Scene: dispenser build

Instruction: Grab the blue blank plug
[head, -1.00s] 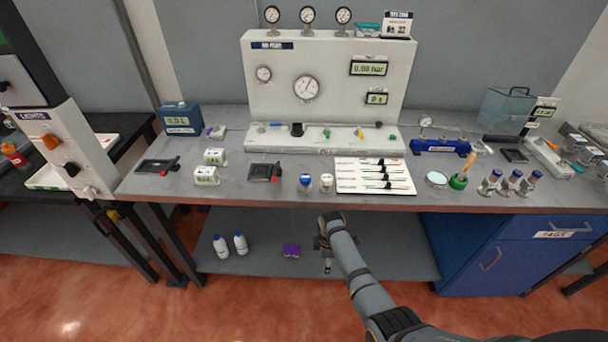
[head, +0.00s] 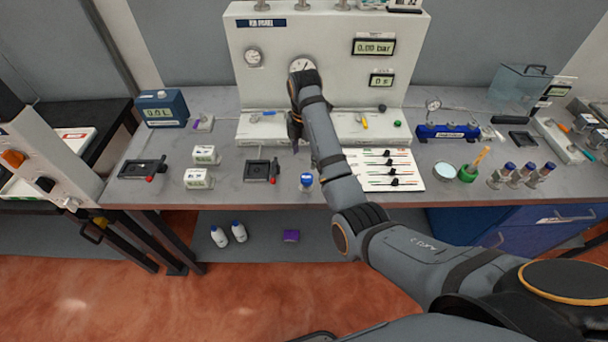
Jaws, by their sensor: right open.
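A small blue piece (head: 268,113), which looks like the blue blank plug, lies on the left part of the white ledge (head: 250,132) at the foot of the test panel. It is too small to make out its shape. My right gripper (head: 294,146) hangs fingers down at the ledge's front, a little right of the blue piece and apart from it. It is open, and I see nothing held in it. My right arm hides the middle of the ledge. My left gripper is not in view.
A yellow piece (head: 364,122), a black piece (head: 382,108) and a green piece (head: 397,124) sit on the ledge's right part. A black tray (head: 257,171), a blue-capped vial (head: 306,181) and a white card (head: 410,172) lie in front. The upright panel (head: 330,40) stands behind.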

